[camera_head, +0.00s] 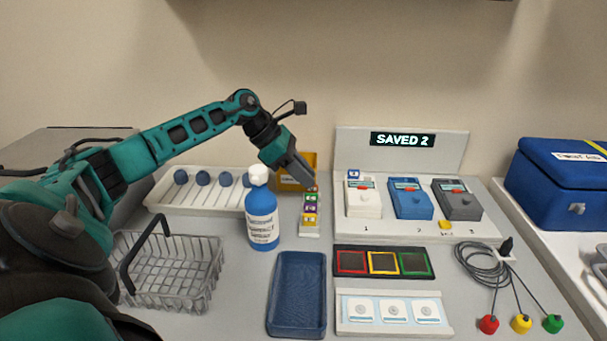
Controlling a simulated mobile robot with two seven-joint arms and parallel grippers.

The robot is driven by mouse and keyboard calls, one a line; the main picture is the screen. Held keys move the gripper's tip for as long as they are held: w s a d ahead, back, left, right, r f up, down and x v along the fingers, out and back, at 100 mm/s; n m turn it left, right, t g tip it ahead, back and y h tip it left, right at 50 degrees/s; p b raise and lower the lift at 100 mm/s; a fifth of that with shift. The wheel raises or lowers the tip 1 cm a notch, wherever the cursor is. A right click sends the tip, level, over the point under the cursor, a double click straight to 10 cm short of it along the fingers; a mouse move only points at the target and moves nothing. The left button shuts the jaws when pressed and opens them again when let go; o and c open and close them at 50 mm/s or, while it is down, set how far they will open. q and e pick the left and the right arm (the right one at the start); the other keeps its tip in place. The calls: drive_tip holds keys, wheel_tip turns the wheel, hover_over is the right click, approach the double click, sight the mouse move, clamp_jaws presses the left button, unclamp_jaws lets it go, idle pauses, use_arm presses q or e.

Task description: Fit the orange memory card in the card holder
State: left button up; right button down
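The card holder (309,234) is a narrow pale upright rack left of the middle of the bench, with green, purple and yellow-orange cards stacked up its front. My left gripper (314,187) points down at the top of this holder, its fingers close together. A tiny orange-red spot shows at the fingertips. It is too small to tell whether this is the orange memory card, or whether the fingers hold it or touch the holder. My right gripper is not in view.
A blue and white bottle (262,215) stands close left of the holder, with a yellow box (291,180) behind. A station (402,150) reading "SAVED 2" holds three devices to the right. A blue tray (297,332), a wire basket (205,262) and cables (480,262) lie in front.

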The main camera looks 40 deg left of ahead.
use_arm(q)
drive_tip(key=shift+r+p, duration=0.8)
drive_tip(key=shift+r, duration=0.55)
drive_tip(key=o, duration=0.5)
drive_tip(key=shift+o, duration=0.2)
wheel_tip(320, 180, up, 3)
drive_tip(key=shift+p, duration=1.05)
drive_tip(key=shift+d, duration=0.1)
